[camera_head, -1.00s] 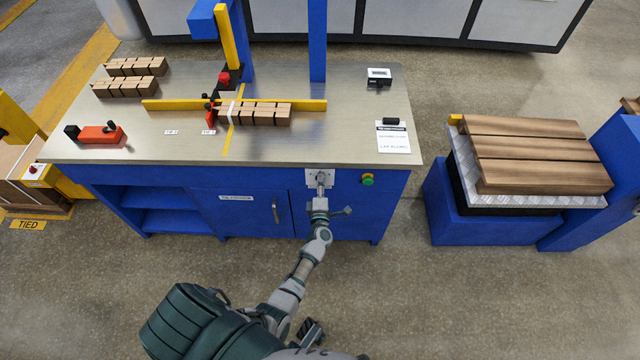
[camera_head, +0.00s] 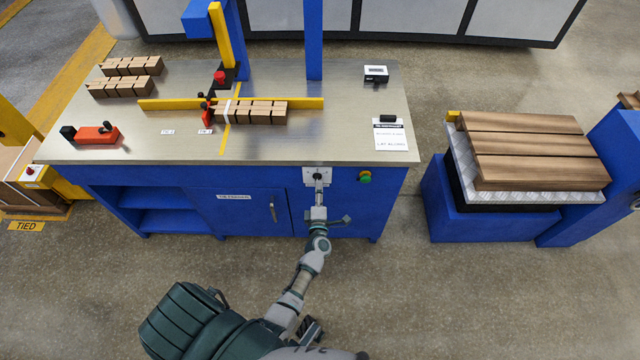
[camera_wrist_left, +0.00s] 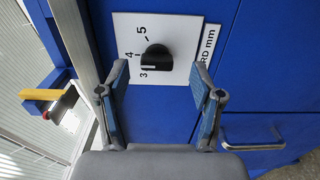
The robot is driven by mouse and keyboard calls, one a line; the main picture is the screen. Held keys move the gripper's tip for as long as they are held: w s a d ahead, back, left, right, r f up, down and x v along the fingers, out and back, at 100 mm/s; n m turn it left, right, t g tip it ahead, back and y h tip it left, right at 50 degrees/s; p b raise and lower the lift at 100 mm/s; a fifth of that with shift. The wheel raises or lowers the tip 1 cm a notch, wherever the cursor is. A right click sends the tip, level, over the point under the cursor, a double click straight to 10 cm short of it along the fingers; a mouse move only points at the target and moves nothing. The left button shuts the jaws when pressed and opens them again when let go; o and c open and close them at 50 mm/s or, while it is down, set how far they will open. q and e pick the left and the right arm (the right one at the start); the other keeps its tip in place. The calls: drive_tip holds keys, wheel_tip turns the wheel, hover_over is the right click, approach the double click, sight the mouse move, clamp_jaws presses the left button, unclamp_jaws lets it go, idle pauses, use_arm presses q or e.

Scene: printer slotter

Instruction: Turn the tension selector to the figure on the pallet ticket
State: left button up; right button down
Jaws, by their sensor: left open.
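The tension selector is a black knob (camera_wrist_left: 157,59) on a white plate (camera_wrist_left: 185,32) with the figures 3, 4 and 5. Its left end is toward the 3 and 4 side; I cannot tell the exact setting. The plate also shows on the bench front in the head view (camera_head: 308,176). My left gripper (camera_head: 319,182) is in front of it. In the wrist view my left gripper (camera_wrist_left: 160,70) is open, its fingers either side of the knob, with no clear contact. A printed card (camera_head: 391,140) lies on the bench top, too small to read fully. My right gripper is not in view.
A green button (camera_head: 365,177) is just right of the selector. The cupboard handle (camera_head: 272,211) is to its left. An orange tool (camera_head: 97,134) and wooden blocks (camera_head: 252,113) are on the bench (camera_head: 300,147). Boards (camera_head: 530,150) are stacked at the right.

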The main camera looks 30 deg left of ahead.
use_arm(q)
drive_tip(key=v, duration=0.8)
drive_tip(key=shift+d, duration=0.3)
